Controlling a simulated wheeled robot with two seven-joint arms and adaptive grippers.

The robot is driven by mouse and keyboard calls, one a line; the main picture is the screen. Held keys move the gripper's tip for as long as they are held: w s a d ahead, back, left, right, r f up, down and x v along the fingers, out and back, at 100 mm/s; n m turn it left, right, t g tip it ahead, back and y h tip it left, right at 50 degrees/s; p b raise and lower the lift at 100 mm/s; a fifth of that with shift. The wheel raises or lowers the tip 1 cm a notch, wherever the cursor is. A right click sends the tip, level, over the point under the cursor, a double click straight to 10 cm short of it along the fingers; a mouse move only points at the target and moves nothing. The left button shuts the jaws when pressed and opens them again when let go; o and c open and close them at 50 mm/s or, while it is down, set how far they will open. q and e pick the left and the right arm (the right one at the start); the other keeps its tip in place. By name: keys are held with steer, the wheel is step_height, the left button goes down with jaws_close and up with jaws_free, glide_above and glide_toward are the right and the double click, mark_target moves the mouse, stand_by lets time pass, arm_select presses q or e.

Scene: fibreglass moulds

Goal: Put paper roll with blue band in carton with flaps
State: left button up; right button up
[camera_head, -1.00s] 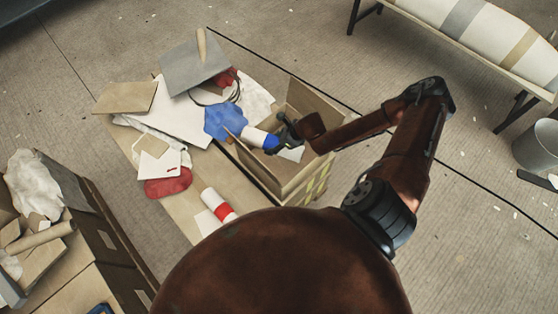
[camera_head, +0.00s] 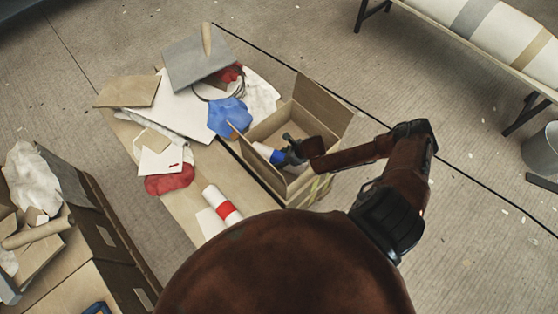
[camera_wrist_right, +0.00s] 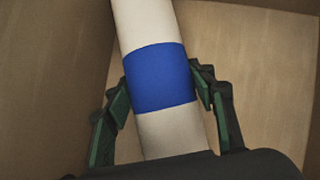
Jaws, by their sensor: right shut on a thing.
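The paper roll with the blue band (camera_wrist_right: 160,78) is between the fingers of my right gripper (camera_wrist_right: 160,85), which is shut on it at the band. In the head view the roll (camera_head: 264,151) shows its white end and part of the blue band at my right gripper (camera_head: 287,153); the rest is hidden behind the gripper. The carton with flaps (camera_head: 314,106) stands open, with its flaps raised. The roll and gripper are over or inside its opening; the head view does not settle how deep. Cardboard walls surround the roll in the wrist view. My left gripper is not in view.
A paper roll with a red band (camera_head: 222,205) lies on the table (camera_head: 182,208) left of the carton. A bin (camera_head: 541,150) stands on the floor at right.

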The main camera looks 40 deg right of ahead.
steer(key=shift+w+f, duration=0.1)
steer(key=shift+f, duration=0.55)
steer(key=shift+f, duration=0.1)
steer(key=o, duration=1.6)
steer(key=shift+r, duration=0.2)
steer(key=p+v, duration=0.2)
steer(key=v, duration=0.9)
steer(key=shift+s+d+r+p, duration=0.15)
steer(key=shift+s+r+p, duration=0.1)
steer(key=shift+s+p, duration=0.05)
